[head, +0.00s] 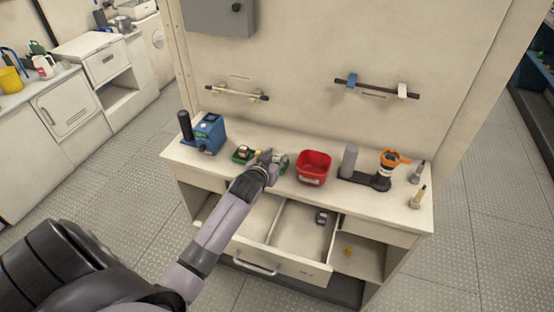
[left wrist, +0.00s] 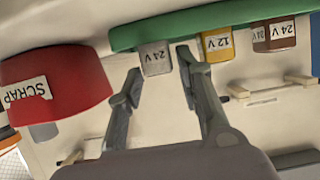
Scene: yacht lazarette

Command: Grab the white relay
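The white relay, a pale grey-white block with a "24 V" label, shows in the left wrist view (left wrist: 156,58). It sits in a green base (left wrist: 190,27), next to a yellow relay marked "12 V" (left wrist: 217,46) and a brown one marked "24 V" (left wrist: 274,36). My left gripper (left wrist: 158,66) is open, with one finger on each side of the white relay and gaps visible. In the head view my left gripper (head: 272,158) is over the bench at the green base (head: 239,157) and hides the white relay. My right gripper is not in view.
A red scrap bin (head: 313,168) stands just right of my gripper. A blue device (head: 208,134) is to the left; an orange-topped tool (head: 391,160) is to the right. Below, an open drawer (head: 291,236) holds a small dark block (head: 321,217).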

